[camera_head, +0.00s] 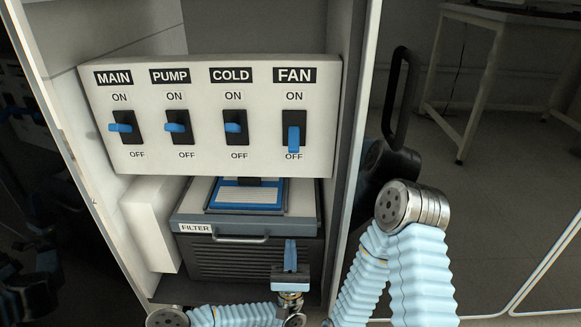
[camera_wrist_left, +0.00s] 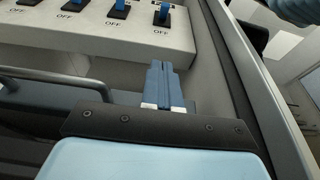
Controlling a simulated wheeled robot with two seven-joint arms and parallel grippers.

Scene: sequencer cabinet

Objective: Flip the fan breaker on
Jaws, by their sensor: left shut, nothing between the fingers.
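The fan breaker (camera_head: 294,136) is the rightmost switch on the white panel, under the FAN label. Its blue lever hangs down toward the OFF mark. It also shows at the top of the left wrist view (camera_wrist_left: 162,14), cut by the frame edge. My left gripper (camera_head: 290,246) is below the panel, in front of the filter unit, with its fingers pointing up. Its blue fingers are shut together and empty in the left wrist view (camera_wrist_left: 162,82). They are below the fan breaker and apart from it. My right gripper is not in view.
The MAIN (camera_head: 121,128), PUMP (camera_head: 176,128) and COLD (camera_head: 234,127) levers sit higher than the fan lever. The filter unit (camera_head: 250,262) with its handle (camera_head: 240,238) is below the panel. The cabinet's side wall (camera_head: 352,110) stands close on the right.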

